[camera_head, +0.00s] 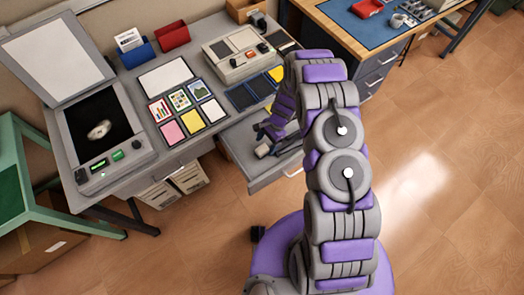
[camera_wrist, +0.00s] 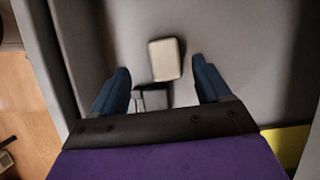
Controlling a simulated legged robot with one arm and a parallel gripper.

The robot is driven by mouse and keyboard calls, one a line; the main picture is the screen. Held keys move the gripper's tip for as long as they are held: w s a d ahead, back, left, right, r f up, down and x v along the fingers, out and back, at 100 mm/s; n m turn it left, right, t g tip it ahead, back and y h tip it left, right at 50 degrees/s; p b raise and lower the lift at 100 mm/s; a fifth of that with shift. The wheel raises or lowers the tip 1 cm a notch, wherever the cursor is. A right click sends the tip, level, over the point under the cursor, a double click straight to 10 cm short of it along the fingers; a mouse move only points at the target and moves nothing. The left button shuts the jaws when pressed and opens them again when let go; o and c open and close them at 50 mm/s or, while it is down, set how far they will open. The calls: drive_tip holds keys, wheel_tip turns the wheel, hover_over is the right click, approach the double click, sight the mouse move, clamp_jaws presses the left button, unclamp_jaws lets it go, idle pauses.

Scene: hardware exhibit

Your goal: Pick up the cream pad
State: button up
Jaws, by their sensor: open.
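The cream pad (camera_wrist: 165,59) is a small rounded block in the grey open drawer (camera_wrist: 225,40), seen in the wrist view. A dark stem or shadow shows just below it. In the head view a small pale piece (camera_head: 262,150) in the open drawer (camera_head: 262,182) looks like the same pad. My gripper (camera_wrist: 162,78) is open, with one blue finger on each side of the pad's lower end in the picture. The fingers look apart from the pad; the height gap cannot be told. In the head view my gripper (camera_head: 272,132) is over the drawer, partly hidden by my arm.
The grey desk (camera_head: 150,75) above the drawer holds a scanner (camera_head: 95,125) with its lid up, colored cards (camera_head: 180,108), a beige device (camera_head: 240,55) and red and blue holders. A green table (camera_head: 25,180) stands at left. The floor at right is clear.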

sight(262, 149)
drive_tip(key=shift+w+b+x, duration=0.15)
drive_tip(key=shift+b+x, duration=0.1)
drive_tip(key=shift+x, duration=1.1)
drive_tip(key=shift+w+b+x, duration=0.2)
drive_tip(key=shift+x, duration=1.1)
drive_tip(key=shift+a, duration=0.15)
drive_tip(key=c, duration=1.1)
drive_tip(key=shift+r, duration=0.15)
wheel_tip(262, 149, up, 10)
drive_tip(key=shift+f+p, duration=0.15)
drive_tip(key=shift+p, duration=0.5)
